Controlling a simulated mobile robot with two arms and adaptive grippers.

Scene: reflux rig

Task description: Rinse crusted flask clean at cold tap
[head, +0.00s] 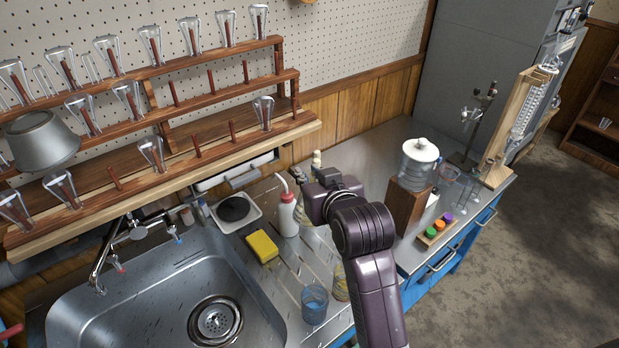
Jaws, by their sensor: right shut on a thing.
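My right gripper (308,187) is over the counter right of the sink, beside the white wash bottle with a red cap (288,212). It is shut on a small glass piece with a yellowish tint (304,214), which looks like the crusted flask; my gripper and arm hide most of it. The tap (137,232) is on the sink's back left, with a red handle (119,266) and a blue handle (175,234). The steel sink (100,312) is left of my gripper, with no flask visible in it. My left gripper is out of view.
A yellow sponge (262,246) and a blue-tinted beaker (314,303) stand between sink and arm; a yellowish glass (341,284) is partly behind my arm. The wooden drying rack (215,155) overhangs the sink's back. A wooden block (407,207) bears a lidded jar (418,165).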

